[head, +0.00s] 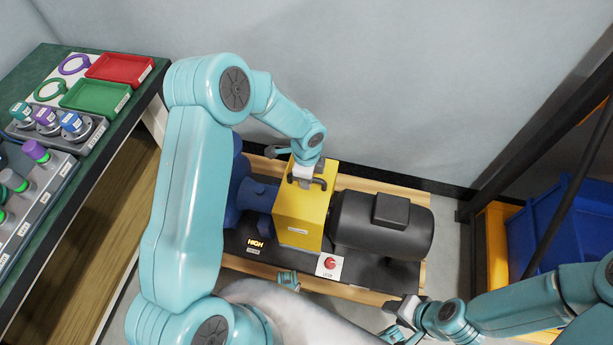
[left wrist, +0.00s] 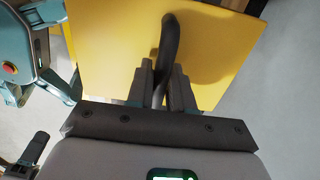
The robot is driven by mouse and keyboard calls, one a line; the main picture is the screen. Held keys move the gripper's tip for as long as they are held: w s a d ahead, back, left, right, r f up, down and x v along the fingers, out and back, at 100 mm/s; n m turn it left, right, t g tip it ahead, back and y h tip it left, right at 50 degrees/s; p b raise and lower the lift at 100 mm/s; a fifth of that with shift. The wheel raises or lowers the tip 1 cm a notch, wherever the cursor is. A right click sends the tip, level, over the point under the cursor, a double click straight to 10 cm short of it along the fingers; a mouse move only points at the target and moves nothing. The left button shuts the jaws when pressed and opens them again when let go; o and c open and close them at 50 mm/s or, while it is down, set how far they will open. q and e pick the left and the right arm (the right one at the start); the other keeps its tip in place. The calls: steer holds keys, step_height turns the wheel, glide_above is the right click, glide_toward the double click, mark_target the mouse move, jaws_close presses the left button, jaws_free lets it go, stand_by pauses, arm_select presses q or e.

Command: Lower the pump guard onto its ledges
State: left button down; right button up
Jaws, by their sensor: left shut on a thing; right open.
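The yellow pump guard (head: 298,222) is a box standing over the middle of the pump set, between the blue pump (head: 258,196) and the black motor (head: 358,224). My left gripper (head: 303,177) is above it, shut on the dark handle on its top. In the left wrist view the fingers (left wrist: 162,88) pinch the curved handle (left wrist: 168,38), with the yellow top (left wrist: 110,45) behind. The ledges are hidden, and I cannot tell whether the guard touches them. My right gripper (head: 402,314) is open and empty near the front right of the pump base.
A red button (head: 330,263) on a white plate sits at the front of the dark base. A workbench at left holds a red tray (head: 120,67), a green tray (head: 95,96) and several capped parts. A blue bin (head: 550,225) stands in a rack at right.

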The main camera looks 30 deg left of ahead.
arm_select(q)
steer(key=shift+f+b, duration=1)
steer(key=shift+f, duration=0.2)
stand_by(0.6)
steer(key=c, duration=0.9)
jaws_free()
step_height(320, 180, up, 9)
steer(key=p, duration=0.7)
steer(key=shift+r, duration=0.1)
